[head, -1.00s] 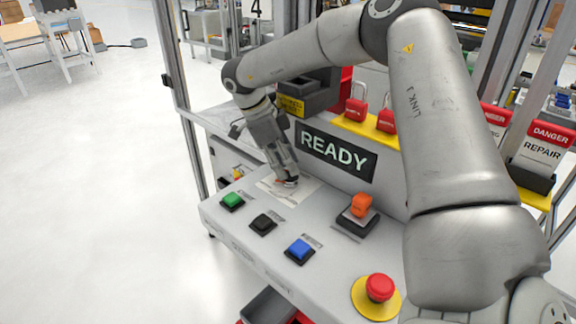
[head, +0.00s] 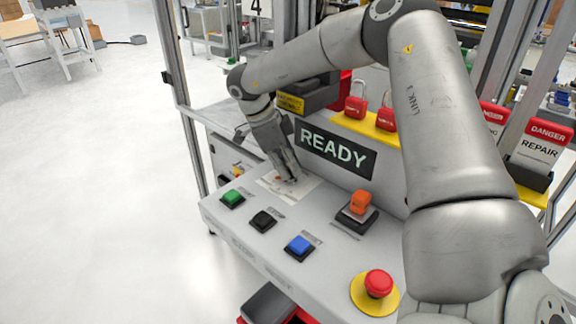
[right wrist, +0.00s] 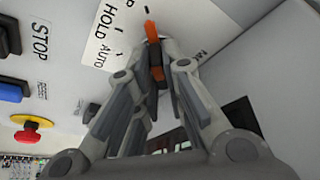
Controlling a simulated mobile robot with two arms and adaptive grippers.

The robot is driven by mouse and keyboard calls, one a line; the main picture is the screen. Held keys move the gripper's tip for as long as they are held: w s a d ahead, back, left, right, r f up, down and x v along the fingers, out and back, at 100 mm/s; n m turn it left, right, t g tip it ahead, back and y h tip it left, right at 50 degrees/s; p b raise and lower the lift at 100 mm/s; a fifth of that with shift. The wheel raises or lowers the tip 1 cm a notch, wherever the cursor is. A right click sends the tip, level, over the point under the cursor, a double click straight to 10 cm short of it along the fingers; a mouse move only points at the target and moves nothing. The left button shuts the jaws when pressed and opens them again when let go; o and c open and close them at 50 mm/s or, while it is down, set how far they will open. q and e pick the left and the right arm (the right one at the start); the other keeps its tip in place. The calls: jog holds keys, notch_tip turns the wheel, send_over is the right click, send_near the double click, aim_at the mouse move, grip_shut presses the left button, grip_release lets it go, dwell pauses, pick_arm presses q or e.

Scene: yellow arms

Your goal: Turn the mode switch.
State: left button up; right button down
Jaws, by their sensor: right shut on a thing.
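The mode switch has an orange pointer and a dark body (right wrist: 152,32). In the right wrist view it stands on a white label plate (right wrist: 107,48) with the words HOLD and AUTO. My right gripper (right wrist: 157,75) is shut on the switch, its two fingers on either side of it. In the head view the right gripper (head: 292,176) points down at the label plate (head: 296,190), and its fingers hide most of the switch. The pointer reaches out past the fingertips near the plate's lettering. My left gripper is not in view.
Green (head: 232,197), black (head: 263,220) and blue (head: 299,246) buttons line the panel's front. An orange rocker (head: 360,203) and a red emergency stop (head: 378,284) are to the right. The READY display (head: 335,151) rises close behind the gripper. Red padlocks (head: 355,105) hang further back.

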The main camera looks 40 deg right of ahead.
jog(key=shift+f+n+b, duration=0.2)
jog(key=shift+n+b, duration=0.6)
jog(key=shift+b, duration=0.25)
jog(key=shift+s+n+t+h+b, duration=0.1)
jog(key=shift+n+t+h+b, duration=0.4)
jog(key=shift+n+b, duration=0.65)
jog(key=shift+r+n+t+b, duration=0.1)
jog(key=shift+n+t+b, duration=0.6)
jog(key=shift+n, duration=0.45)
jog(key=shift+s+a+n+t+b, duration=0.1)
jog(key=shift+n+t+b, duration=0.35)
jog(key=shift+n, duration=0.75)
jog(key=shift+r, duration=0.1)
jog(key=c, duration=1.5)
grip_release()
jog(key=shift+r, duration=0.1)
